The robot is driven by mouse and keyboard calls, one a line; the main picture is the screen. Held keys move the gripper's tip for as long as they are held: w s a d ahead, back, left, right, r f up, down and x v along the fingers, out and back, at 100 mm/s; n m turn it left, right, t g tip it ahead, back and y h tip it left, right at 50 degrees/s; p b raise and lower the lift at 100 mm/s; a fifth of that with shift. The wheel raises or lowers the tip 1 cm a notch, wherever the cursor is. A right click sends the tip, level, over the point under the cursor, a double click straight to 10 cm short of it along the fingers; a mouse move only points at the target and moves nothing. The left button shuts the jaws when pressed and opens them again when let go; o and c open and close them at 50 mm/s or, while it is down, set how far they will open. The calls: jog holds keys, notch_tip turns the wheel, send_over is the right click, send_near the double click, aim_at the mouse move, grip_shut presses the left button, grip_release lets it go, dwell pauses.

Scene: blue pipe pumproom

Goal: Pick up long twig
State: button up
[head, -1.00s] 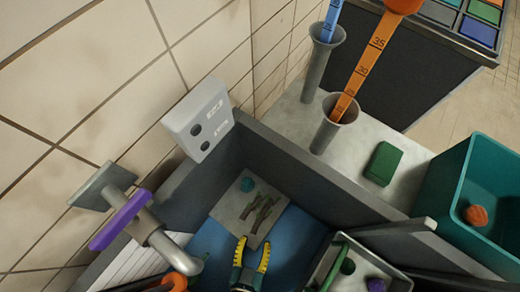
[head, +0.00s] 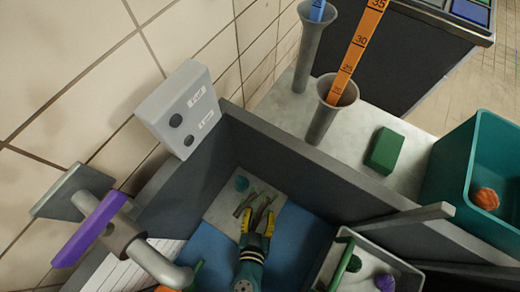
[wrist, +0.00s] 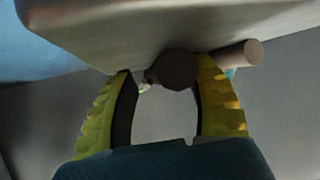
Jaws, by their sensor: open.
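Brown-green twigs (head: 246,199) lie on a pale board inside the dark-walled basin. I cannot tell from the head view which one is longest. My gripper (head: 257,212), with yellow ribbed fingers, is open at the near ends of the twigs. In the wrist view, a dark round twig end (wrist: 175,68) sits between the spread fingertips, with visible room to the left finger and close to the right one. A paler twig end (wrist: 242,54) shows behind the right finger. The fingers hide part of the twigs.
A purple-handled tap (head: 92,228) juts in at left. Basin walls (head: 300,170) rise behind; blue floor is free beside my gripper.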

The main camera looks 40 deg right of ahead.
jog(key=c, duration=0.8)
jog(key=shift+c, duration=0.2)
jog(key=shift+r, duration=0.1)
